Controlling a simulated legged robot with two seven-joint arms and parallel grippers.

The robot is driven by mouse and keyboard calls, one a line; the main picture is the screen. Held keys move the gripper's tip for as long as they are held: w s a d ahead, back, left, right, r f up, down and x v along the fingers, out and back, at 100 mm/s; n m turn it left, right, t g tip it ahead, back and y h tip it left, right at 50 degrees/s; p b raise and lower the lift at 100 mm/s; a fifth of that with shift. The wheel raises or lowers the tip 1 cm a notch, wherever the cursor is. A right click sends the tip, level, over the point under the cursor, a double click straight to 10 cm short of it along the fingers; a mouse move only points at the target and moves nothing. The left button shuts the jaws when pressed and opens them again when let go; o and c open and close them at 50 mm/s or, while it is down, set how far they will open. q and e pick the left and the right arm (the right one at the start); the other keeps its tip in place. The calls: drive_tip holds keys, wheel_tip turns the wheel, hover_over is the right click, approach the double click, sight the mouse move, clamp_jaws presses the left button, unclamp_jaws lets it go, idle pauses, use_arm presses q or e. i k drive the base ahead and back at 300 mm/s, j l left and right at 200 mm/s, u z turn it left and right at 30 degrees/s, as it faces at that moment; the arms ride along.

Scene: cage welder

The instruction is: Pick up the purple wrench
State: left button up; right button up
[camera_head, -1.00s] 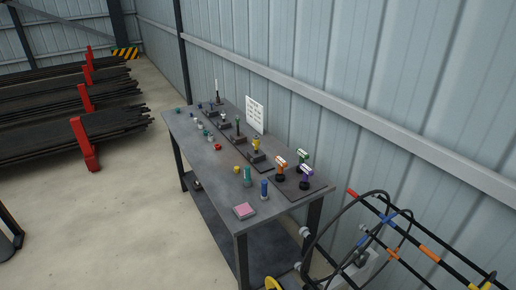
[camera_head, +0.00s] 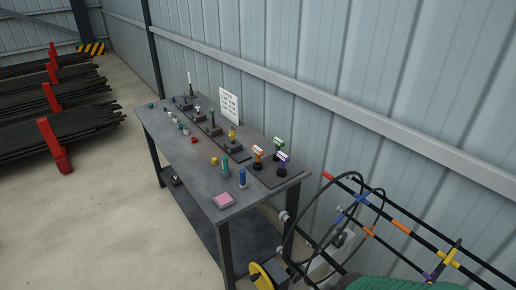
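A purple and white tool (camera_head: 282,158) stands on a dark base near the right end of the grey workbench (camera_head: 205,178). It is small in view, and I cannot tell whether it is the purple wrench. An orange tool (camera_head: 258,153) and a green tool (camera_head: 278,143) of like shape stand beside it. Neither of my grippers is in view.
Blue (camera_head: 242,178) and teal (camera_head: 225,166) cylinders and a pink pad (camera_head: 224,200) lie near the bench's front. A wall stands behind. Cables and coloured-banded rods (camera_head: 400,227) are at right. The floor at left (camera_head: 100,220) is clear.

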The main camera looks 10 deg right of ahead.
sight(282, 172)
drive_tip(key=i+j+u, duration=0.2)
drive_tip(key=i+u, duration=0.15)
drive_tip(key=i, duration=0.15)
drive_tip(key=i+j+u, duration=0.1)
drive_tip(key=i+u, duration=0.25)
drive_tip(key=i, duration=0.15)
